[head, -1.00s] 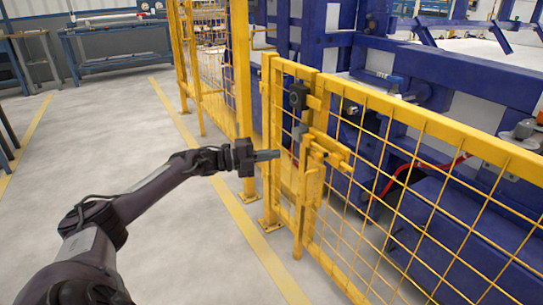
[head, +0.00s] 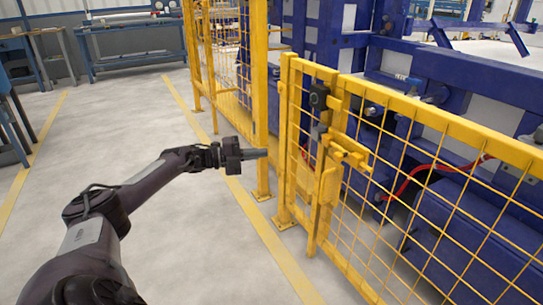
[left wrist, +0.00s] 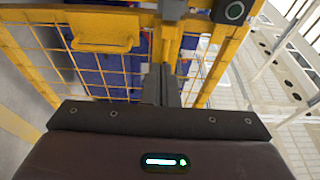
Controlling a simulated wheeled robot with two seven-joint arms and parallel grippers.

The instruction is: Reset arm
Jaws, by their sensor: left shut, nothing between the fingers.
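My left gripper (head: 256,154) reaches in from the left in the head view, its arm stretched out over the floor. Its fingers are together with nothing between them. It points toward the yellow mesh gate (head: 430,190), overlapping the fence post in the picture; I cannot tell the exact gap. In the left wrist view the closed fingers (left wrist: 162,82) stand in front of the yellow frame and mesh (left wrist: 100,60). My right gripper is in neither view.
A yellow latch (head: 347,152) and a dark box (head: 319,98) sit on the gate. Blue machinery (head: 480,215) stands behind it. A blue workbench (head: 135,45) stands far back left. The grey floor (head: 150,125) left of the yellow line is open.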

